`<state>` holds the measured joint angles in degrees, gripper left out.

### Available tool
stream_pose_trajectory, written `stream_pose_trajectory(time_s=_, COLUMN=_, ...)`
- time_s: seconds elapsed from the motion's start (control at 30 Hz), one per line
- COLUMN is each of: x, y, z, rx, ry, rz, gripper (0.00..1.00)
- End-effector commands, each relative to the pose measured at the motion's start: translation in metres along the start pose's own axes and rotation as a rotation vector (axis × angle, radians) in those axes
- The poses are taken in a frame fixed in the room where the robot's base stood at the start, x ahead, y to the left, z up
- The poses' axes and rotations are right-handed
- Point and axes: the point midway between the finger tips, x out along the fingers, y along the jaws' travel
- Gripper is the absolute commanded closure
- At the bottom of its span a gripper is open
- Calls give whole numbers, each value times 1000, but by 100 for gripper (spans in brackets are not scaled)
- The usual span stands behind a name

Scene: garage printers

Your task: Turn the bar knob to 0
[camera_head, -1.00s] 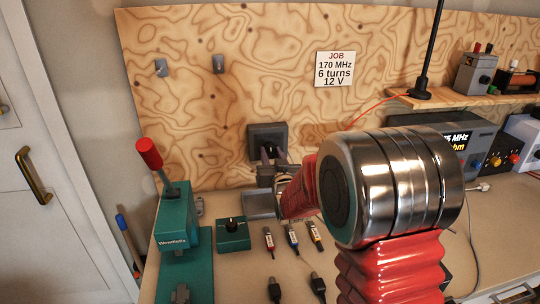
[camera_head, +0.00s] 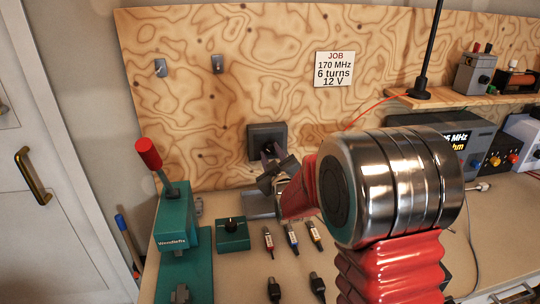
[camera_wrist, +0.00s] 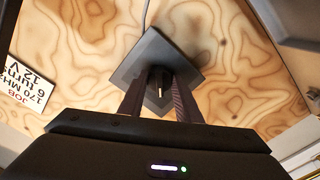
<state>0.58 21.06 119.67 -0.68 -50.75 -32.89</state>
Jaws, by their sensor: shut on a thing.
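The bar knob (camera_head: 268,145) is black and sits on a square dark grey box (camera_head: 256,131) on the plywood wall. In the wrist view the knob (camera_wrist: 160,90) lies between my two fingers, with a short pale mark on it. My gripper (camera_head: 271,153) is shut on the knob, and its body is tilted, left side lower, in the head view. In the wrist view the box (camera_wrist: 152,46) looks turned like a diamond relative to my gripper. The fingers hide the knob's sides, and no scale or digits can be read on the box.
A teal box with a black knob (camera_head: 233,231) and a teal lever press (camera_head: 174,216) stand on the bench at left. Several small plugs lie below my arm. A job card (camera_head: 335,69) hangs on the wall. Instruments and a shelf (camera_head: 440,97) are at right.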

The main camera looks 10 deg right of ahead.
Motion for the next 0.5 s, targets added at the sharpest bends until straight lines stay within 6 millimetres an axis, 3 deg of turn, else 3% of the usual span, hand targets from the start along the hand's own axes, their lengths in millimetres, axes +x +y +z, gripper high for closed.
stream_pose_trajectory(time_s=0.47, x=0, y=-2, z=-1, rx=-26, ry=2, rz=-4, gripper=92)
stream_pose_trajectory(time_s=0.5, x=0, y=-2, z=-1, rx=-26, ry=2, rz=-5, gripper=68)
